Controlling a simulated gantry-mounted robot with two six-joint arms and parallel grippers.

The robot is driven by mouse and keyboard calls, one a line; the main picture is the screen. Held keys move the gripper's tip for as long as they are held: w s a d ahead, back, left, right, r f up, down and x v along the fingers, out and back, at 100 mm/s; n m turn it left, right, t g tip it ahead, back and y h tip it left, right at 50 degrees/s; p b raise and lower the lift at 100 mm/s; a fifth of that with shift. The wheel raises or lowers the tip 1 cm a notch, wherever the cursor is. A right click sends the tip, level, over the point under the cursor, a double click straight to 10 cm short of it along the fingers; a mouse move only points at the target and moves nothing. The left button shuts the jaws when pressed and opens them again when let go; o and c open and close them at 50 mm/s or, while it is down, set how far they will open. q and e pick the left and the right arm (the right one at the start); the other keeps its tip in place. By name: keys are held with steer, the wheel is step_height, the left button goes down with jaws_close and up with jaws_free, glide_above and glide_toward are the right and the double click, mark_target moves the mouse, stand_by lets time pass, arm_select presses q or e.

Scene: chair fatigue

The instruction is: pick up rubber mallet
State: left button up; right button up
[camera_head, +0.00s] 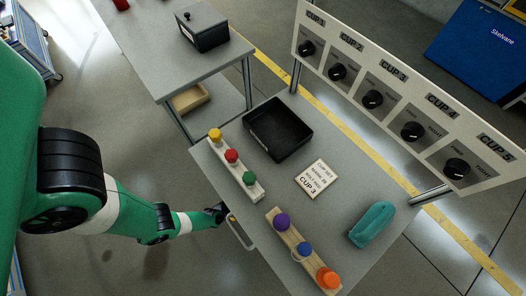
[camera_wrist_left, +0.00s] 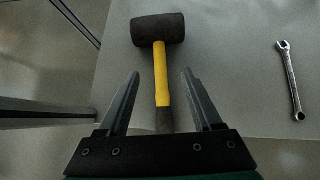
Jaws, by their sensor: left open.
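A rubber mallet (camera_wrist_left: 162,75) with a black head and a yellow handle lies on a grey surface in the left wrist view. Its head is at the top and the dark handle end points toward my gripper. My left gripper (camera_wrist_left: 160,85) is open, with one finger on each side of the handle and gaps on both sides. Whether it is level with the handle I cannot tell. In the head view my left gripper (camera_head: 222,212) is at the left edge of the table; I cannot make out the mallet there. My right gripper is not in view.
A wrench (camera_wrist_left: 290,80) lies right of the mallet. In the head view, the table (camera_head: 310,230) carries a black tray (camera_head: 256,139), blocks with coloured knobs (camera_head: 238,172), a sign (camera_head: 317,179) and a teal object (camera_head: 371,223). A dial panel (camera_head: 385,85) stands behind.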

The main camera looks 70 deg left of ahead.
arm_select(q)
steer(key=shift+w+a+f+b, duration=0.15)
steer(key=shift+f+b, duration=0.25)
steer(key=shift+f, duration=0.25)
steer(key=shift+w+a+f+b, duration=0.15)
steer(key=shift+f+b, duration=0.2)
steer(key=shift+f, duration=0.25)
steer(key=w+b, duration=0.1)
steer(key=w+a+f+b, duration=0.1)
steer(key=shift+w+a+f, duration=0.1)
steer(key=shift+w+f, duration=0.15)
steer(key=shift+w, duration=0.05)
steer(key=shift+w+a, duration=0.15)
steer(key=shift+w, duration=0.1)
steer(key=shift+s, duration=0.1)
steer(key=shift+f, duration=0.3)
steer(key=b+x, duration=0.3)
steer(key=x, duration=0.1)
steer(key=shift+w+a+b, duration=0.15)
steer(key=shift+w+b, duration=0.1)
steer(key=shift+b, duration=0.15)
steer(key=shift+w+a+f, duration=0.1)
steer(key=shift+w, duration=0.1)
steer(key=shift+s, duration=0.1)
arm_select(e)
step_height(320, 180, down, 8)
arm_select(q)
jaws_close()
